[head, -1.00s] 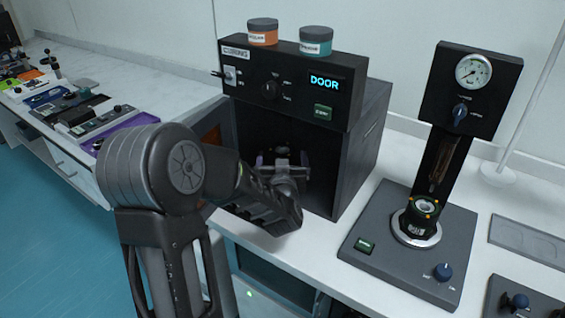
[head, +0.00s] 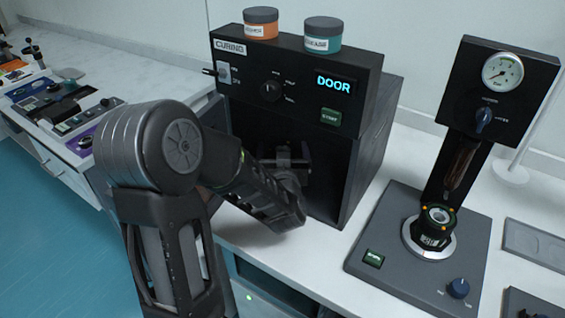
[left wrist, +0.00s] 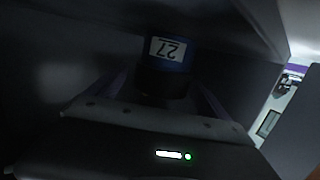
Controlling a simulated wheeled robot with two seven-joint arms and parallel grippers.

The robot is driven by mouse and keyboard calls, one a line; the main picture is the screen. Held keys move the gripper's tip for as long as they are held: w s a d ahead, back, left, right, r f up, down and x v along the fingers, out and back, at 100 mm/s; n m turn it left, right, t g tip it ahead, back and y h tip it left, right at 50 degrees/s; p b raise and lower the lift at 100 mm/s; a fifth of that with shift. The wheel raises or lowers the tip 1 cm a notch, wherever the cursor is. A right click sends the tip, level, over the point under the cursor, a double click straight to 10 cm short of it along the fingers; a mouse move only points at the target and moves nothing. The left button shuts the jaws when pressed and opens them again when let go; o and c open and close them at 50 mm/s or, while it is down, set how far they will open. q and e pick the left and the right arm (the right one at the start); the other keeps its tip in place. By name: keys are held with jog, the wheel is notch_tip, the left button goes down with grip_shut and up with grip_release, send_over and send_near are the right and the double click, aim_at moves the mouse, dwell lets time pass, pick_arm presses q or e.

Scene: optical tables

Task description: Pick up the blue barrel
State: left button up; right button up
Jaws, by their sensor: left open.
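The blue barrel (left wrist: 168,64) stands inside the dark chamber of the curing unit (head: 366,160). In the left wrist view it is a short blue-and-black cylinder with a white label that reads 27 upside down. In the head view my left arm reaches into the open front of the unit, and my left gripper (head: 287,160) is in the chamber mouth. The gripper is open, with its fingers to either side of the barrel's lower part in the wrist view. Contact cannot be told in the dark. In the head view the barrel cannot be made out. My right gripper is not in view.
The chamber walls are close around my left gripper. An orange jar (head: 261,23) and a teal jar (head: 322,35) stand on the unit's top. A press with a gauge (head: 502,71) stands on the right. Several devices lie on the left bench (head: 138,76).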

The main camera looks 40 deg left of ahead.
pick_arm(q)
jog(key=c, duration=1.5)
jog(key=shift+c, duration=1.3)
jog(key=shift+a+r, duration=0.1)
